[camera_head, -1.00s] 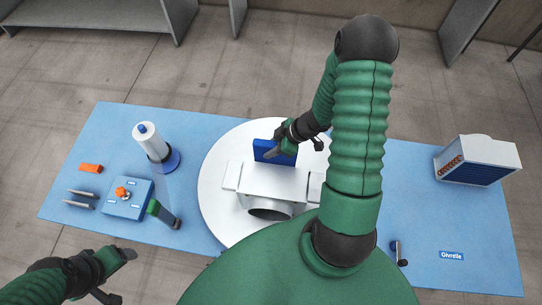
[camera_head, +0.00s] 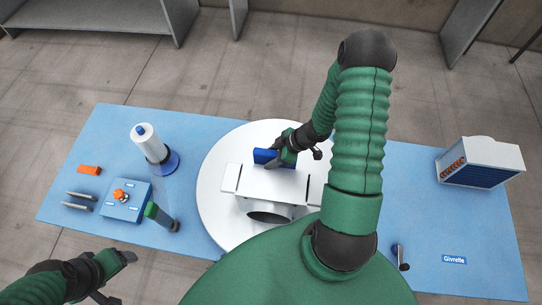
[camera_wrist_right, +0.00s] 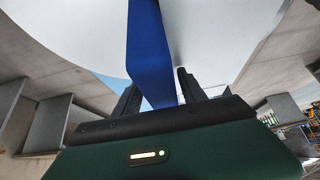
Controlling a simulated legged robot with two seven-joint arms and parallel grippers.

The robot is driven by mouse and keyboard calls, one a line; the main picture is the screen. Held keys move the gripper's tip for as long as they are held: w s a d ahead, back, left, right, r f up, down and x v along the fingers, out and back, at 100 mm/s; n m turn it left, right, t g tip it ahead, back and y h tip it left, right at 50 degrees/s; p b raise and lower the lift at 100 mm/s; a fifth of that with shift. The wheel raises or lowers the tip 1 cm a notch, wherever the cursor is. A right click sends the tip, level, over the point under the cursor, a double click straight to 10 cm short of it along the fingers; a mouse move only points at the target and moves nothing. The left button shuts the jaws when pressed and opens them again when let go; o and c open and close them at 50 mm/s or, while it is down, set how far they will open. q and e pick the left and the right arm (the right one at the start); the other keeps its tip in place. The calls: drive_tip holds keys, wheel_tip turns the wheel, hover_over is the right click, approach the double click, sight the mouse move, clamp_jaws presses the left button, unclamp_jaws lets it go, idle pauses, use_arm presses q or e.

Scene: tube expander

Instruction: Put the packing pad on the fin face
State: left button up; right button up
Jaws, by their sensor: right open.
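A blue slab that looks like the packing pad (camera_head: 264,156) stands at the far side of the white housing (camera_head: 270,183) on the round white turntable (camera_head: 212,205). My right gripper (camera_head: 281,161) is at the slab, with its jaws open. In the right wrist view the slab (camera_wrist_right: 150,55) passes between the two dark fingers (camera_wrist_right: 158,95); a gap shows beside the right finger. The fin face cannot be made out for certain; a finned block (camera_head: 478,173) with orange tube ends stands at the right. My left gripper (camera_head: 121,275) is open and empty at the lower left.
A white cylinder on a blue base (camera_head: 171,160), a blue box with an orange knob (camera_head: 125,206), a green-and-dark tool (camera_head: 162,216), an orange block (camera_head: 89,169) and metal rods (camera_head: 77,201) occupy the table's left. A crank handle (camera_head: 399,257) is at right. Bare table (camera_head: 420,205) lies between turntable and finned block.

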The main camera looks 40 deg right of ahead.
drive_tip(key=shift+d+r, duration=0.1)
drive_tip(key=shift+r, duration=0.2)
drive_tip(key=p+v, duration=0.1)
drive_tip(key=v, duration=0.2)
drive_tip(key=p+v, duration=0.1)
drive_tip(key=v, duration=0.3)
drive_tip(key=p+v, duration=0.1)
drive_tip(key=v, duration=0.3)
drive_tip(key=shift+a, duration=0.3)
drive_tip(key=shift+d+r, duration=0.15)
drive_tip(key=shift+r, duration=0.2)
drive_tip(key=w+a+r+m+h, duration=0.2)
drive_tip(key=w+r+m+h, duration=0.25)
drive_tip(key=w+r, duration=0.35)
drive_tip(key=s+a+r+m+g, duration=0.1)
drive_tip(key=s+a, duration=0.3)
drive_tip(key=a, duration=0.4)
drive_tip(key=s+a+r+m+g, duration=0.1)
drive_tip(key=s+a, duration=0.3)
drive_tip(key=a, duration=0.4)
drive_tip(key=shift+a+r+m+g, duration=0.2)
drive_tip(key=shift+m+g, duration=0.1)
drive_tip(key=shift+m, duration=0.35)
drive_tip(key=shift+w+d, duration=0.1)
drive_tip(key=shift+d, duration=0.05)
